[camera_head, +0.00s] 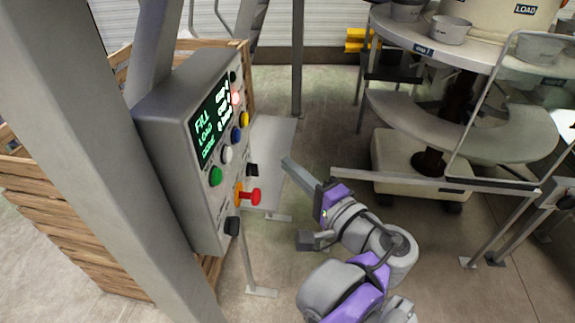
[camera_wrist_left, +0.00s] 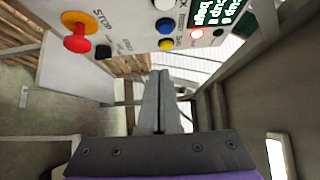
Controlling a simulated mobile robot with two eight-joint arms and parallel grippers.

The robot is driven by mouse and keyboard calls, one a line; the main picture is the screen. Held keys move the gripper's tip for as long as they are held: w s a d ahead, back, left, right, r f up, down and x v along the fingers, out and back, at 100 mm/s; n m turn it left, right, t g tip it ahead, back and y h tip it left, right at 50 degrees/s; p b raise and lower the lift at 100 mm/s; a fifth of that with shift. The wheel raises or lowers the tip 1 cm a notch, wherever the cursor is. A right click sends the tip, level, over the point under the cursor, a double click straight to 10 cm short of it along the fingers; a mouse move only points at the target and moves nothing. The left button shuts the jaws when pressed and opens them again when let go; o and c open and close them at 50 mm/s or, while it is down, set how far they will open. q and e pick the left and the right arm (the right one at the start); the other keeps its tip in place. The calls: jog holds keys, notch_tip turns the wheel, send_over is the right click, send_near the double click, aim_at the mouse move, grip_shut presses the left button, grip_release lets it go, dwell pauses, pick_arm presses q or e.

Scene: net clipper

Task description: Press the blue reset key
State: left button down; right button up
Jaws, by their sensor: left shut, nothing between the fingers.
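The blue key (camera_head: 236,134) is a round button on the front of the grey control box (camera_head: 170,135). It sits between a yellow button (camera_head: 244,118) and a white button (camera_head: 227,154). In the left wrist view the blue key (camera_wrist_left: 167,25) shows near the top, above the yellow button (camera_wrist_left: 166,44). My left gripper (camera_head: 288,163) is shut and empty, to the right of the box and apart from it, its fingers pointing toward the panel. In the left wrist view its shut fingers (camera_wrist_left: 160,76) lie below the buttons. My right gripper is not in view.
A red stop knob (camera_head: 250,196) on an orange base sticks out low on the panel. A green button (camera_head: 215,176) and lit screen (camera_head: 210,122) are beside the keys. A grey post (camera_head: 95,150) stands left. A round tiered table (camera_head: 480,60) stands right.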

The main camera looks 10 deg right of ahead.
aim_at(236, 136)
pick_arm(q)
jog(key=w+a+p, duration=0.1)
jog(key=w+a, duration=0.6)
jog(key=w, duration=0.1)
jog(key=shift+s, duration=0.1)
jog(key=shift+a+r+p, duration=0.1)
jog(key=shift+a+p, duration=0.3)
jog(key=shift+a, duration=0.35)
jog(key=shift+d, duration=0.1)
